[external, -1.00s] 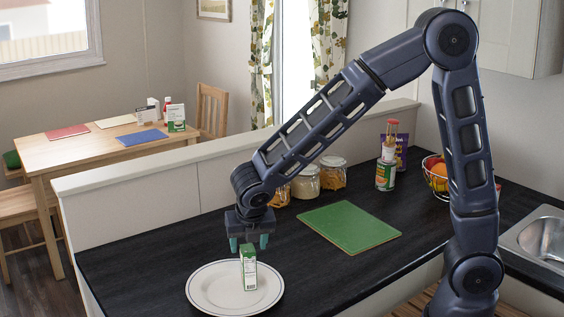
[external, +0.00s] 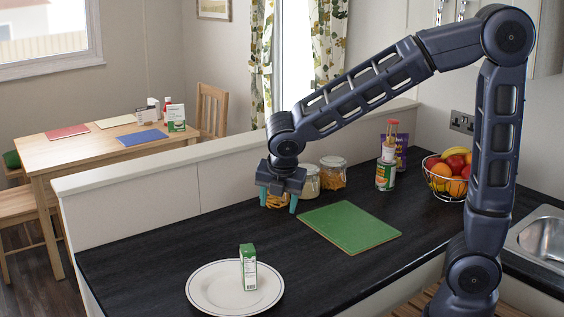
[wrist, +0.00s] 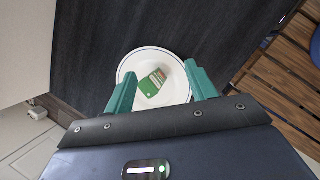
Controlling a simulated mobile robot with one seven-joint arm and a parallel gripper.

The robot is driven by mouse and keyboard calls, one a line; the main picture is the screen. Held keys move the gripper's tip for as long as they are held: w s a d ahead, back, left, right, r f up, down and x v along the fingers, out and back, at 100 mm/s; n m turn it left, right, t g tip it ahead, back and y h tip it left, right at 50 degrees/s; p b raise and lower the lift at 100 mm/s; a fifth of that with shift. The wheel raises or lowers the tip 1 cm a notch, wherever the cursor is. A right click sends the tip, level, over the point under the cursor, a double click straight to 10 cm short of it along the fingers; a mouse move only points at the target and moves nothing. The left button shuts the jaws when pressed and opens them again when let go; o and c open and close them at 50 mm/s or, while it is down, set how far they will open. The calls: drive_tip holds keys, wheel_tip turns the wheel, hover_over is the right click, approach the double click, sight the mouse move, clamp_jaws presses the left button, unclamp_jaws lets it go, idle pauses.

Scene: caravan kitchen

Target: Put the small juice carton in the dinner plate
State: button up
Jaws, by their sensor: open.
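The small juice carton (external: 248,268), green and white, stands upright on the dinner plate (external: 205,290), a white plate with a dark rim line, at the front left of the black counter. In the wrist view the carton (wrist: 151,84) shows inside the plate (wrist: 128,66), between my fingers in the picture but at a distance. My gripper (external: 278,206) is open and empty, above the counter, behind and to the right of the plate and clear of the carton. Its teal fingers also show in the wrist view (wrist: 162,92).
A green cutting board (external: 350,227) lies right of my gripper. Glass jars (external: 333,172) stand behind it along the low wall. A can (external: 385,175) and a fruit basket (external: 447,178) stand farther right, near the sink (external: 545,238). The counter around the plate is clear.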

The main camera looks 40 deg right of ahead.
drive_tip(key=s+d+r+m, duration=0.2)
drive_tip(key=d+r+m, duration=0.1)
drive_tip(key=d+m, duration=0.4)
drive_tip(key=s+d+r+m, duration=0.2)
drive_tip(key=d+m, duration=0.2)
drive_tip(key=d, duration=0.6)
drive_tip(key=s+d+r+m+y, duration=0.1)
drive_tip(key=s+d+m, duration=1)
drive_tip(key=m, duration=0.3)
drive_tip(key=shift+s+d+r+m+t+y, duration=0.25)
drive_tip(key=shift+d+r+m+t+y, duration=0.05)
drive_tip(key=shift+d+m+t+y, duration=0.15)
